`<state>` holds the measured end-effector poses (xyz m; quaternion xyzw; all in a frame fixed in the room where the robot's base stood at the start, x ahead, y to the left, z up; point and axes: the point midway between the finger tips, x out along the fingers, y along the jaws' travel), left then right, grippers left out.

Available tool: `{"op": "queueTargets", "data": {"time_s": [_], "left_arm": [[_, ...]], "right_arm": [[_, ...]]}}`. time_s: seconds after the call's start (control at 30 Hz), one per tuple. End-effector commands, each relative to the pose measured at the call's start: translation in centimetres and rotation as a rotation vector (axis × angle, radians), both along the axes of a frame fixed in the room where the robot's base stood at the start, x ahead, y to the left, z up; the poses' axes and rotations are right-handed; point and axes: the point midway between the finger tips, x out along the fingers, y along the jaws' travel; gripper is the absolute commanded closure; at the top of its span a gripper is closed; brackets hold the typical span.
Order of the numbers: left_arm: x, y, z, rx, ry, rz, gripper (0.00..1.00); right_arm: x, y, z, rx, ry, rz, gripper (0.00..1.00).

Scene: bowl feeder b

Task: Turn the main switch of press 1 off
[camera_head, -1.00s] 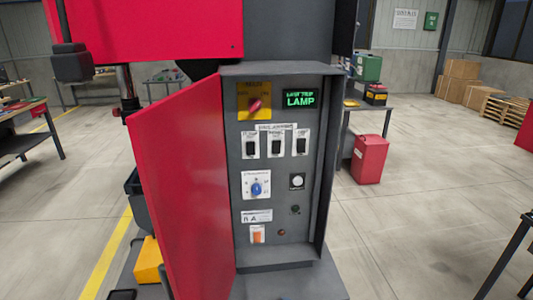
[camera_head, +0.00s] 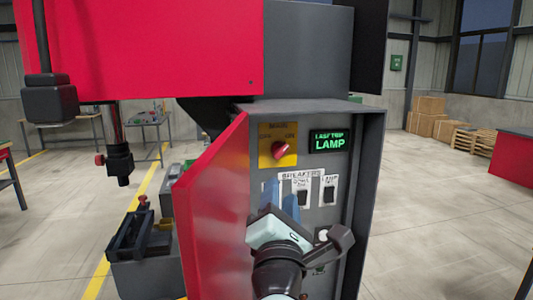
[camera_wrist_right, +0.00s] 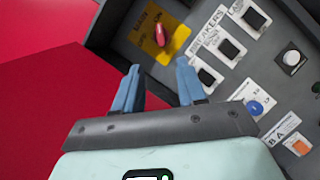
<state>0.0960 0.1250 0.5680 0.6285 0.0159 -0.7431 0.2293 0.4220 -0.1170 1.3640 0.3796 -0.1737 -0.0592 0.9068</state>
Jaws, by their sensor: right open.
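The main switch (camera_head: 280,149) is a red knob on a yellow plate at the cabinet panel's upper left. In the head view its handle slants toward the upper right. It also shows in the right wrist view (camera_wrist_right: 160,36), beyond the fingertips. My right gripper (camera_head: 281,197) is open and empty, with blue fingers, in front of the panel and below the switch. In the wrist view my gripper (camera_wrist_right: 158,67) points toward the yellow plate, apart from the knob. In the head view it hides part of the breakers and the lower panel. My left gripper is not in view.
The red cabinet door (camera_head: 212,215) stands open left of the panel. A green "LAST TRIP LAMP" display (camera_head: 329,141) is right of the switch. Breakers (camera_wrist_right: 229,49) and a blue selector (camera_wrist_right: 256,107) are close to my right finger. The cabinet's side wall (camera_head: 366,190) bounds the right.

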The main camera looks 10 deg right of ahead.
Motion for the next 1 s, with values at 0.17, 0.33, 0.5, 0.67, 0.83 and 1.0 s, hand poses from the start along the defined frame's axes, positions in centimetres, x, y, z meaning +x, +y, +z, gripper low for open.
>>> {"op": "queueTargets", "data": {"time_s": [0.17, 0.33, 0.5, 0.67, 0.83, 1.0], "left_arm": [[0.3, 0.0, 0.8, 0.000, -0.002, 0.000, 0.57], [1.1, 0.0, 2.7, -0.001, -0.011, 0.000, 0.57], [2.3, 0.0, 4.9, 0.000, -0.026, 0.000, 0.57], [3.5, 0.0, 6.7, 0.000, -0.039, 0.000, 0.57], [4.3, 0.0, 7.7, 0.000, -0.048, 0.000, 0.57], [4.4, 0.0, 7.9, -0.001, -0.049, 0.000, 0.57]], "right_arm": [[1.4, -0.4, 0.5, -0.001, 0.002, -0.002, 0.60], [4.5, -1.2, 1.6, -0.003, 0.002, -0.004, 0.60], [8.0, -2.0, 2.7, -0.004, 0.000, -0.003, 0.60], [10.6, -2.7, 3.4, -0.005, 0.000, -0.002, 0.60], [12.1, -3.0, 3.6, -0.005, 0.002, -0.001, 0.60], [12.5, -3.2, 3.6, -0.004, 0.002, 0.000, 0.60]]}}
